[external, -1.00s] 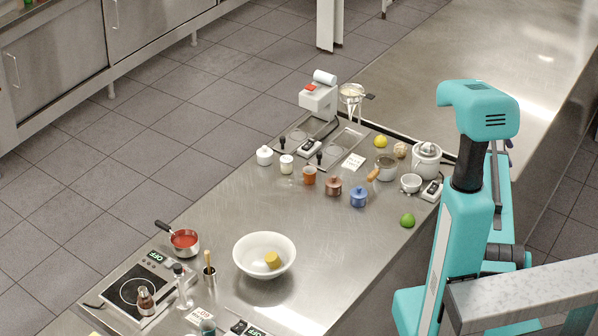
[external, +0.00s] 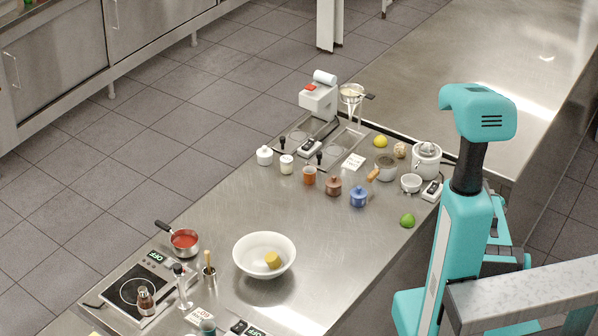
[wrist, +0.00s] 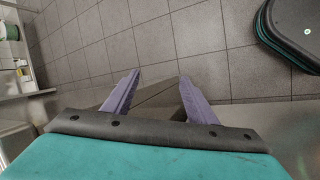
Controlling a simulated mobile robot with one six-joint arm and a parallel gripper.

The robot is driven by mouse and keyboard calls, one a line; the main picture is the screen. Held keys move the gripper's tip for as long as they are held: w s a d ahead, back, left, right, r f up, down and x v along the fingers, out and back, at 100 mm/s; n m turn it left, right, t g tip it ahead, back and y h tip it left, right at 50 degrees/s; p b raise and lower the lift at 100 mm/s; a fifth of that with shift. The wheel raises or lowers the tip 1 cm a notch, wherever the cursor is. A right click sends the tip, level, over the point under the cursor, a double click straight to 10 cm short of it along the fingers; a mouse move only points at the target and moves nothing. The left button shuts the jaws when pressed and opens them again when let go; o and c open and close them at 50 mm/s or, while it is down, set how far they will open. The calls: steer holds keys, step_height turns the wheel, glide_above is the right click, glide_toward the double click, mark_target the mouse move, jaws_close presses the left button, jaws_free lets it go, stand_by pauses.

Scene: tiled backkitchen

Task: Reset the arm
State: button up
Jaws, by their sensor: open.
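My gripper (wrist: 158,90) shows in the wrist view with its two purple fingers spread apart and nothing between them. Beyond the fingers lies grey tiled floor. In the external view my teal arm (external: 478,112) stands at the right, beside the steel counter (external: 330,240). The gripper itself cannot be made out there; it is hidden behind my arm.
A white bowl (external: 251,246) holding a yellow item (external: 272,260) stands on the counter. A green lime (external: 407,220) lies near the counter edge by my arm. A blue pot (external: 358,197) and a white juicer (external: 426,160) stand farther back. The counter's middle is clear.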

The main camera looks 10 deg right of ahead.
steer(key=s+a+f+m+g+y+b, duration=0.1)
steer(key=s+a+f+y+b, duration=0.1)
steer(key=s+a+f, duration=0.45)
steer(key=s+a+f+m+g+y+b, duration=0.15)
steer(key=s+a+f, duration=0.25)
steer(key=a+f, duration=0.55)
steer(key=s+a+f+m+g+y+b, duration=0.1)
steer(key=s+a+f, duration=0.3)
steer(key=s+a, duration=0.2)
steer(key=s+a+f+m+g+y+b, duration=0.1)
steer(key=s+a+f+g, duration=0.1)
steer(key=s+a+f, duration=0.2)
steer(key=s+a, duration=0.3)
steer(key=s, duration=0.2)
steer(key=shift+s+f+b, duration=0.3)
steer(key=shift+s+f, duration=0.1)
steer(key=shift+g, duration=0.25)
